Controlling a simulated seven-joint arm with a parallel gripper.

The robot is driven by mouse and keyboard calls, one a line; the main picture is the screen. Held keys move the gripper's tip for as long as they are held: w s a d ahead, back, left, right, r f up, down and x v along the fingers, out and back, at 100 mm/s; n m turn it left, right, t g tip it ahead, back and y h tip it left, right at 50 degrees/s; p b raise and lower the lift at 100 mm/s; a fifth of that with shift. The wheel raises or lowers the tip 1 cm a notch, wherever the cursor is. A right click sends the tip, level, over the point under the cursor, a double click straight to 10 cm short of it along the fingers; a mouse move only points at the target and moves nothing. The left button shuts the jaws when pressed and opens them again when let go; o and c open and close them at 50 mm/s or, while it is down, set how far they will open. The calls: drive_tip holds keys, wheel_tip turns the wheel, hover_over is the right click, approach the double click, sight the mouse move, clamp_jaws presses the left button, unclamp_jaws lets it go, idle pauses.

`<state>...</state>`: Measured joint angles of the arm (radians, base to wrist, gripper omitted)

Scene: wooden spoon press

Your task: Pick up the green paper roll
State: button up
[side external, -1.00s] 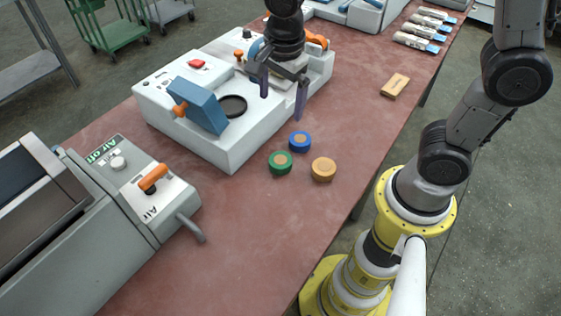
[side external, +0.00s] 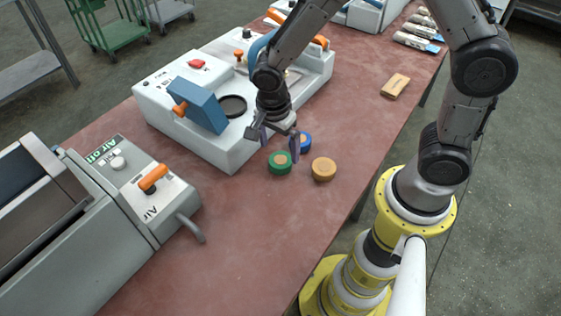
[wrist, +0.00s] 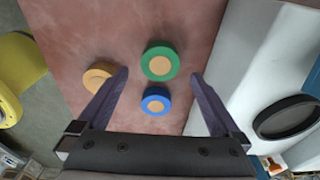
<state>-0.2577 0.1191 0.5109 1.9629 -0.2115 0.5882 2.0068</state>
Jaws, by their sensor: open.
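The green paper roll (side external: 280,163) lies flat on the red table, with a tan centre. In the wrist view the green roll (wrist: 160,63) is just beyond and between my fingertips. My gripper (side external: 279,150) is open and empty, with its fingers pointing down above the rolls. It also shows in the wrist view (wrist: 160,76) with its two purple fingers spread wide. No contact with the green roll shows.
A blue roll (side external: 305,142), partly behind a finger, and an orange roll (side external: 323,169) lie close to the green one. The white press (side external: 215,145) stands just left. A wooden block (side external: 395,85) lies farther back.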

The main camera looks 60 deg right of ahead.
sight(280, 159)
drive_tip(key=f, duration=0.4)
drive_tip(key=shift+d+f, duration=0.25)
drive_tip(key=shift+d, duration=0.05)
drive_tip(key=c, duration=1.3)
drive_tip(key=shift+r, duration=0.1)
